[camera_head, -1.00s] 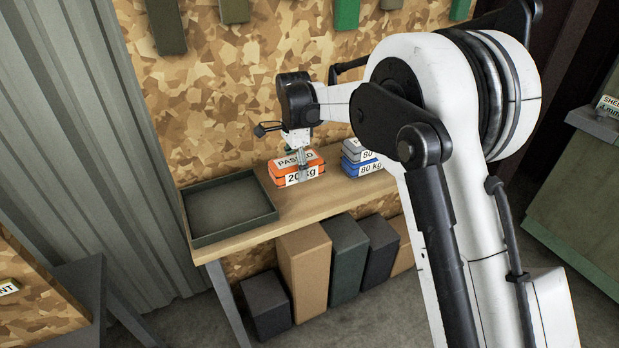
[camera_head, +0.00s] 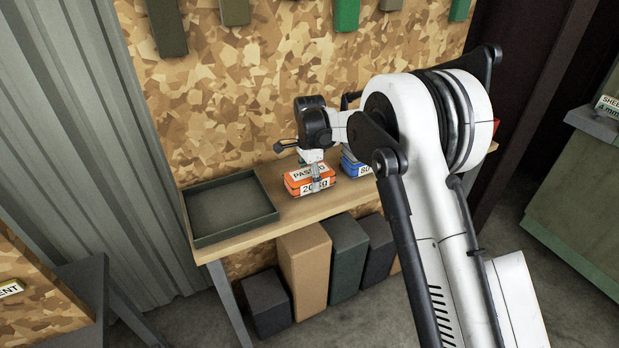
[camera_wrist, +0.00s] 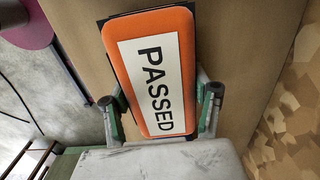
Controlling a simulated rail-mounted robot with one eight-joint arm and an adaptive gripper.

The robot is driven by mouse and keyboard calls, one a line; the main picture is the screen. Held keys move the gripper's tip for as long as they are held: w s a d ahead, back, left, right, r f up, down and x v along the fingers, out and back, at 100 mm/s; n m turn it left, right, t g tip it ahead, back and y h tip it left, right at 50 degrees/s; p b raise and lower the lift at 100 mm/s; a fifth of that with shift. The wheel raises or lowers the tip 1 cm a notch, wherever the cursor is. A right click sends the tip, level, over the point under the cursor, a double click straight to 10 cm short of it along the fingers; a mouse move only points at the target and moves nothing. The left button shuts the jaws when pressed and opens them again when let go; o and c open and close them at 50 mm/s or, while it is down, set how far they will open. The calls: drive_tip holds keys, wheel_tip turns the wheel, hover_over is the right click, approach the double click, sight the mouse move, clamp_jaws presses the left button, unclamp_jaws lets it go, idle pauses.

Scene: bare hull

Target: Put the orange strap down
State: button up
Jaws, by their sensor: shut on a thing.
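The orange strap (camera_head: 297,189) is a flat orange block with white labels reading "PASSED" and "20 kg". It is over the wooden bench, left of the blue strap. In the wrist view the orange strap (camera_wrist: 120,50) lies between the two fingers of my gripper (camera_wrist: 160,98), which is shut on its sides. My gripper (camera_head: 314,178) points down onto it in the head view. The strap looks level and close to the bench top; I cannot tell whether it touches.
A dark shallow tray (camera_head: 238,235) stands empty at the bench's left end. A blue strap (camera_head: 352,166) is close behind and right, partly hidden by my arm. Bare wooden bench (camera_head: 285,213) shows between tray and orange strap. Several boxes (camera_head: 303,272) stand below.

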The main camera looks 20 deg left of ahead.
sight(310, 172)
drive_tip(key=shift+f, duration=0.2)
drive_tip(key=o, duration=1.5)
drive_tip(key=shift+c, duration=0.2)
drive_tip(key=shift+r, duration=0.15)
wheel_tip(310, 172, up, 12)
drive_tip(key=shift+r+b, duration=0.1)
drive_tip(key=shift+b, duration=0.35)
